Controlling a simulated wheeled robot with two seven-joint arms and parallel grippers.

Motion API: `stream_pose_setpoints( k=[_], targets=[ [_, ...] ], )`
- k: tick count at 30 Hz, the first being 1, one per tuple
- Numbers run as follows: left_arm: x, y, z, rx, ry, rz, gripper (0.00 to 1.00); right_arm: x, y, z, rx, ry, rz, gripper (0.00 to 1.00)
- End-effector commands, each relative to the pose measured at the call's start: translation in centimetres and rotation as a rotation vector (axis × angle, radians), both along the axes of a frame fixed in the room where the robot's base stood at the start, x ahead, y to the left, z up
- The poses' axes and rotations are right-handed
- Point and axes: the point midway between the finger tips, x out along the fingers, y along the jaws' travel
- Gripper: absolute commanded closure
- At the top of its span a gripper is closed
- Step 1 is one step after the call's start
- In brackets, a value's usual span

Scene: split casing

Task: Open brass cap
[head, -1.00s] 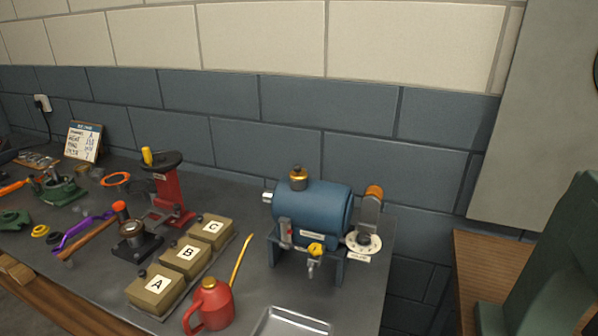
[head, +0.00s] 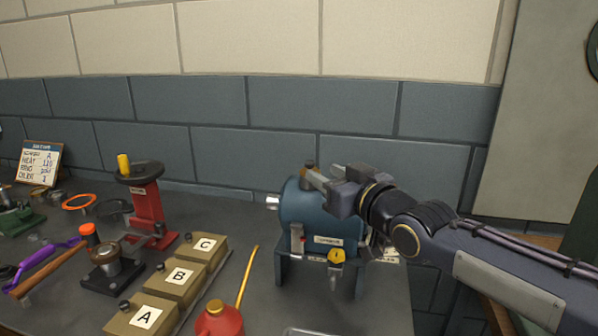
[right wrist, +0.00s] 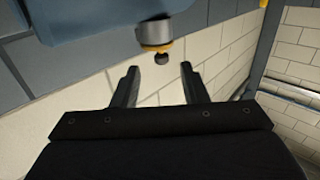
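The brass cap (head: 307,169) sits on top of the blue tank (head: 312,212). My right gripper (head: 326,174) is at the tank's top, coming from the right, and partly hides the cap. In the right wrist view the cap (right wrist: 157,36) shows as a grey collar with a brass rim and a small dark knob. There the fingers of my right gripper (right wrist: 161,74) are apart with nothing between them. The knob lies just ahead of the fingertips, roughly centred on the gap. My left gripper is not in view.
A yellow valve handle (head: 336,256) is on the tank's front. The red oil can (head: 219,320) with a long yellow spout stands at the front left. Boxes marked A, B and C (head: 205,248) and a red press (head: 147,203) stand further left. The wall is close behind.

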Motion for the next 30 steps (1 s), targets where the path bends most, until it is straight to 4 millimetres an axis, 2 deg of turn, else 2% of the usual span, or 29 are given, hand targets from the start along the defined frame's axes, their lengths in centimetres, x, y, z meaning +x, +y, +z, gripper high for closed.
stream_pose_setpoints(
  k=[8,18,30],
  targets=[
    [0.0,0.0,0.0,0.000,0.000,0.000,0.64,1.9,1.8,0.4,0.013,-0.017,0.014,0.60],
    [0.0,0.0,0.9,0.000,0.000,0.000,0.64,6.0,4.3,0.4,0.010,-0.015,0.009,0.60],
    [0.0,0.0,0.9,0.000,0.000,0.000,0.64,6.7,4.7,0.3,0.009,-0.016,0.008,0.62]
  ],
)
